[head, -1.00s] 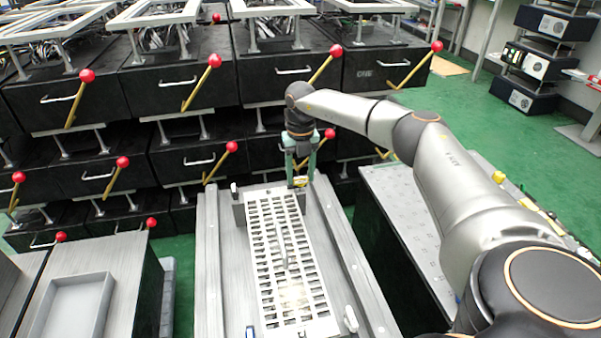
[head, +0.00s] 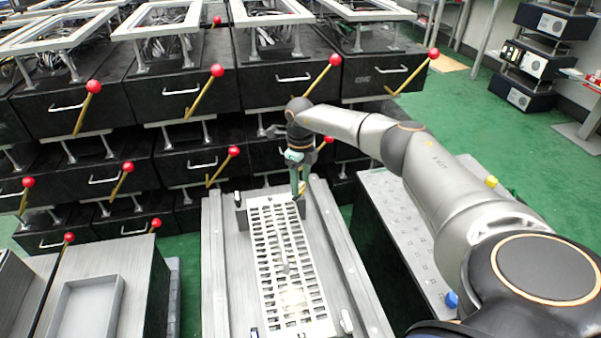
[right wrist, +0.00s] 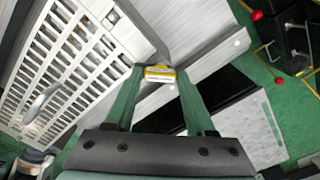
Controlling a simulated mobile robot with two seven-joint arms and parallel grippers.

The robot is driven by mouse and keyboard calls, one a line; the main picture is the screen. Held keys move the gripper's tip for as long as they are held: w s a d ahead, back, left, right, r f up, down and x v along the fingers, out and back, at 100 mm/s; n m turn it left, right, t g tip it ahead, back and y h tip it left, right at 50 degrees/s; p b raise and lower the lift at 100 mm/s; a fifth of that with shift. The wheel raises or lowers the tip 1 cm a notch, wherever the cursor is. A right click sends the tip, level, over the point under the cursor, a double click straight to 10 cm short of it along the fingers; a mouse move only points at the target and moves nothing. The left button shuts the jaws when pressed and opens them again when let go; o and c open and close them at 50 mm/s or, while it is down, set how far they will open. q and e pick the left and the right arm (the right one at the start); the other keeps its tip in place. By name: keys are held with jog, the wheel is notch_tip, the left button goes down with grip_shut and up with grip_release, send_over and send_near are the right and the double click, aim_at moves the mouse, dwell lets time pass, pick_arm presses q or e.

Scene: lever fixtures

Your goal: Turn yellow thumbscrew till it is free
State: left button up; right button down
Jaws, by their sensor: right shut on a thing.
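The yellow thumbscrew (right wrist: 160,72) shows in the right wrist view between the two green fingertips. It sits by the far right corner of the white slotted panel (right wrist: 62,62); whether it is still threaded in cannot be told. My right gripper (right wrist: 160,74) is shut on it, one finger on each side. In the head view my right gripper (head: 298,192) points down at the far end of the slotted panel (head: 262,250), its fingers nearly edge-on. The thumbscrew is hidden there by the fingers. My left gripper is in neither view.
The panel lies on a grey bench with raised side rails (head: 218,270). Black drawer boxes with red-knobbed levers (head: 217,70) are stacked behind. A grey tray (head: 88,310) is at the left, and a perforated table (head: 390,215) at the right.

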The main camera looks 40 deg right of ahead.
jog(key=n, duration=0.4)
jog(key=shift+n, duration=0.3)
jog(key=n, duration=0.4)
dwell(0.3)
jog(key=shift+c, duration=1.2)
grip_release()
jog(key=shift+r, duration=0.1)
